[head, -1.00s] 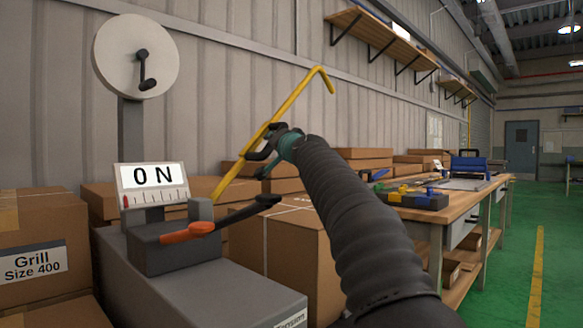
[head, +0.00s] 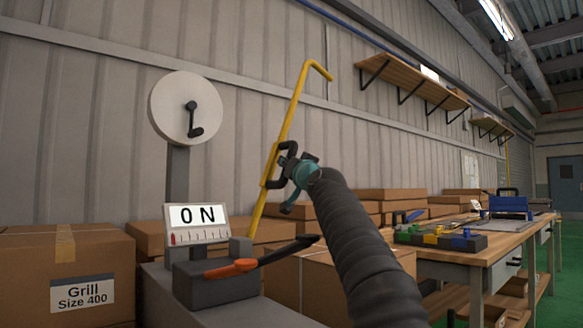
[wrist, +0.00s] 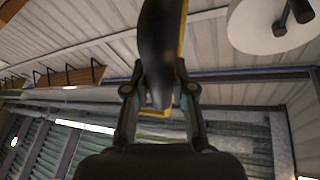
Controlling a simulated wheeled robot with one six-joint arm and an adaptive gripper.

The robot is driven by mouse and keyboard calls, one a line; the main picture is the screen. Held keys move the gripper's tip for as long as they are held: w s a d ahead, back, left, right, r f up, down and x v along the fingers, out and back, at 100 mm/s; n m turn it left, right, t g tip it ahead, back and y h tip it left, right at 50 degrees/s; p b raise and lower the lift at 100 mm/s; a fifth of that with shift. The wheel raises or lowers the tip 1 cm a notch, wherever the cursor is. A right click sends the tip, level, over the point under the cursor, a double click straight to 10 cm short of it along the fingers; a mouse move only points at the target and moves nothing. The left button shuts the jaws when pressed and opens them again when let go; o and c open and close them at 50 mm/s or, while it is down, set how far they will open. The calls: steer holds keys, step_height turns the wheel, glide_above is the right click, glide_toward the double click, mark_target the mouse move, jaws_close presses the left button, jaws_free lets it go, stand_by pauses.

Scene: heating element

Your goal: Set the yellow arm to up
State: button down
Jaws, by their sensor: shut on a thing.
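The yellow arm (head: 292,108) is a long rod with a hooked top, rising from the grey machine (head: 150,290). It leans a little to the right of upright in the head view. My gripper (head: 274,165) is shut on the yellow arm around its middle. In the wrist view, the fingers (wrist: 160,95) close around a dark part with a strip of yellow (wrist: 183,30) beside it. The arm's lower end is partly hidden behind the machine's lever block.
Boxes (head: 65,270) stand at the left and behind. A workbench (head: 480,255) stands at the right.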

steer(key=c, duration=0.9)
jaws_free()
steer(key=shift+c, duration=0.2)
steer(key=shift+s, duration=0.1)
steer(key=v, duration=1.1)
steer(key=shift+s+d+f, duration=0.15)
steer(key=shift+s+f, duration=0.05)
steer(key=shift+s, duration=0.1)
